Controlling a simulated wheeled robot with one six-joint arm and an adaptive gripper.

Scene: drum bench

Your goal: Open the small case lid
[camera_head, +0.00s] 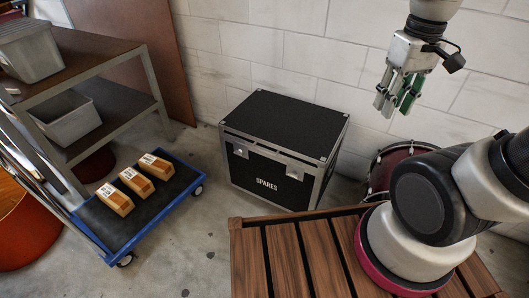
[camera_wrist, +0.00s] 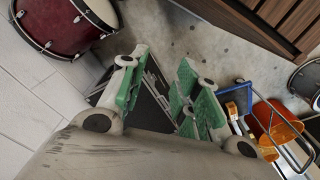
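A black case (camera_head: 268,153) with silver edges and the word SPARES on its front stands on the floor against the white block wall.
A slatted wooden bench (camera_head: 290,255) stands in front and right of the case, with a drum (camera_head: 388,165) behind it. A blue trolley (camera_head: 150,215) with three labelled boxes and a shelf (camera_head: 110,120) with grey bins are at the left. Bare floor lies between trolley and case.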

